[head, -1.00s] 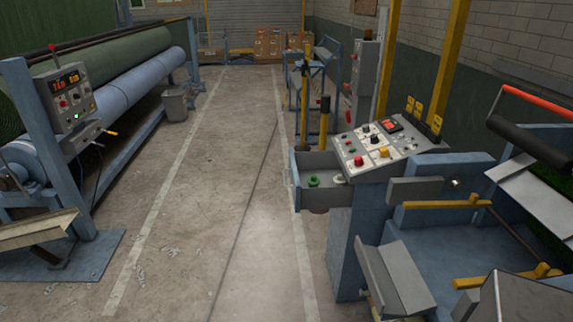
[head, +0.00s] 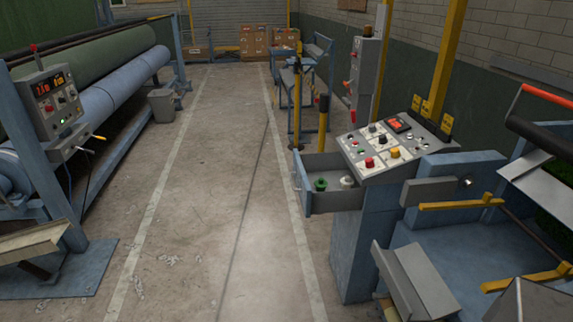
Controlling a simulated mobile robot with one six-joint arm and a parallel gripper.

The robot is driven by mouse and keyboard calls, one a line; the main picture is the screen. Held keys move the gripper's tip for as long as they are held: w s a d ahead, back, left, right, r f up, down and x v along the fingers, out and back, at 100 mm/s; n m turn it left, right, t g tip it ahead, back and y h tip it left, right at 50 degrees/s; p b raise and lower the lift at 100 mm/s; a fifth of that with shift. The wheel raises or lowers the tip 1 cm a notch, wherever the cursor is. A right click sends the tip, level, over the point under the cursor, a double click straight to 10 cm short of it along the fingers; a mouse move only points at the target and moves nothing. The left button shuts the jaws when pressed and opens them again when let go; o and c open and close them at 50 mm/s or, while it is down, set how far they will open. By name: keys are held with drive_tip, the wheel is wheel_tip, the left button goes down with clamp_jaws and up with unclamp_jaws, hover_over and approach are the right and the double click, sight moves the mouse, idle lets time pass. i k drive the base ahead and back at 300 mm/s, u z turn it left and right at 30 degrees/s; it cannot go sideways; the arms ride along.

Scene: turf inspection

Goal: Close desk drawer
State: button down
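The desk drawer (head: 334,200) stands open. It sticks out to the left from the blue desk (head: 357,250), below a sloped control panel (head: 382,146) with several buttons. The drawer's front plate (head: 302,184) faces the aisle on the left. A green spool-like item (head: 320,184) and a whitish one (head: 347,181) sit inside the drawer. My gripper is not in view.
The concrete aisle (head: 225,200) left of the drawer is clear apart from small scraps. Yellow posts (head: 323,125) stand just behind the drawer. A roller machine with a control box (head: 57,100) lines the left side. A grey trough (head: 415,282) juts out at lower right.

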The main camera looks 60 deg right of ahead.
sight(308, 167)
drive_tip(key=z, duration=0.45)
drive_tip(key=i, duration=0.85)
